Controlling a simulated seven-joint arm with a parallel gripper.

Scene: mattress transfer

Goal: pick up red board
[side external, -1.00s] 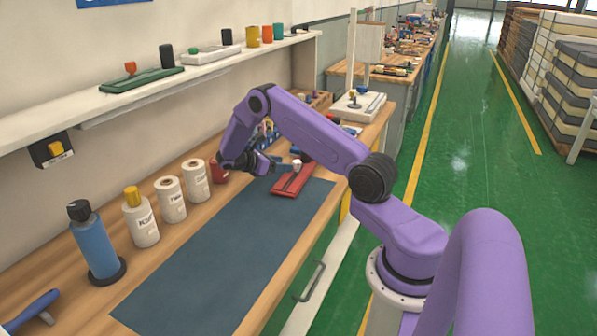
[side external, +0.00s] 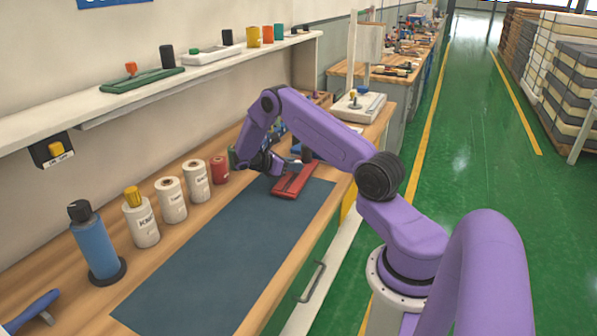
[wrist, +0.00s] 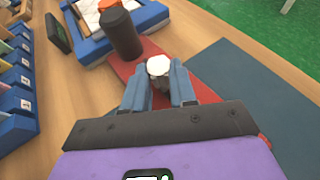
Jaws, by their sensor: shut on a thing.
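The red board (side external: 291,185) lies at the far end of the dark mat in the side view. In the wrist view, parts of the red board (wrist: 207,94) show around my fingers. A white-topped knob (wrist: 158,66) stands on it, between my blue fingers. My gripper (wrist: 158,84) is shut on this knob, low over the board; it also shows in the side view (side external: 291,166). A black cylinder (wrist: 121,35) stands at the board's far end. My fingers hide the lower part of the knob.
The mat (side external: 220,250) in front is clear. A red roll (side external: 219,170), white rolls (side external: 171,200) and a blue bottle (side external: 94,245) line the wall side. A blue tray (wrist: 148,17) and blue bins (wrist: 18,100) are close by.

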